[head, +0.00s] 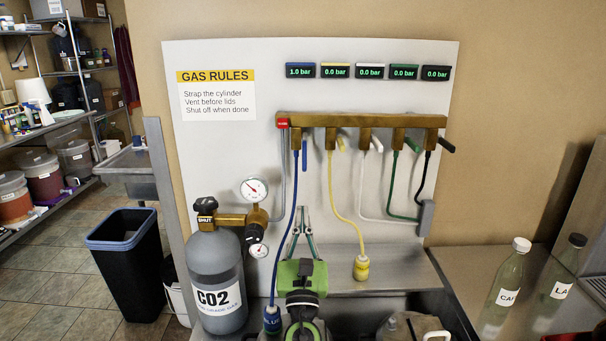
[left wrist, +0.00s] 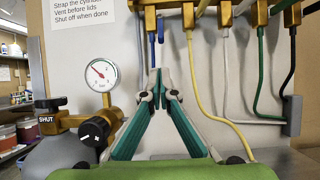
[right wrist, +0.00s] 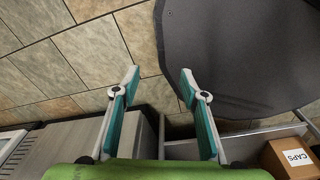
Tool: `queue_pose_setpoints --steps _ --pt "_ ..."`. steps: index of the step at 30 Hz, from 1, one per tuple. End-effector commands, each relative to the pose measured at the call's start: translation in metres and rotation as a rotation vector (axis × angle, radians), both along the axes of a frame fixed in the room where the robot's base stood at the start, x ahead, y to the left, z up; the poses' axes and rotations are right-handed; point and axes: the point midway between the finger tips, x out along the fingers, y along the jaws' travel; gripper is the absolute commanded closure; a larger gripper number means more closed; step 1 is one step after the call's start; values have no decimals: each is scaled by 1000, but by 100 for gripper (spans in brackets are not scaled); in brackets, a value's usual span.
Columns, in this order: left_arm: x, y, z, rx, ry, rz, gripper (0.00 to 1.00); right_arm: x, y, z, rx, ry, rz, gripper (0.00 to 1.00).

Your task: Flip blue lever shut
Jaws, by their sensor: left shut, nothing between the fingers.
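The blue lever (head: 305,156) hangs straight down from the brass manifold (head: 340,120), beside the blue hose (head: 295,190). It also shows in the left wrist view (left wrist: 160,28), above my fingertips. The other levers, such as the yellow one (head: 341,144), stick out sideways at an angle. The blue display (head: 300,70) reads 1.0 bar; the others read 0.0 bar. My left gripper (head: 304,210) is shut and empty, pointing up below the blue lever, apart from it. My right gripper (right wrist: 159,72) is open and empty over the floor, outside the head view.
A CO2 cylinder (head: 217,275) with a gauge (head: 252,189) stands left of my left gripper. The yellow hose (head: 345,215) hangs close on the right. Bottles (head: 508,278) stand on the right counter. A cardboard box (right wrist: 290,157) shows in the right wrist view.

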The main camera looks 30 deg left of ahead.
Motion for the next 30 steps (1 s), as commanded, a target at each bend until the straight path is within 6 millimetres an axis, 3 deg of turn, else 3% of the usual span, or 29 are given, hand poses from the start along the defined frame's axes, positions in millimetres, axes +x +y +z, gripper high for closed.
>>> queue_pose_setpoints --steps 5,14,30 --pt "0 -1 -1 -3 0 -1 100 1 0 0 0 -1 0 60" --pt "3 1 2 -2 0 -1 100 -29 -12 0 -16 42 4 60" --pt "65 40 43 0 1 1 100 -9 -6 30 -7 12 1 60"
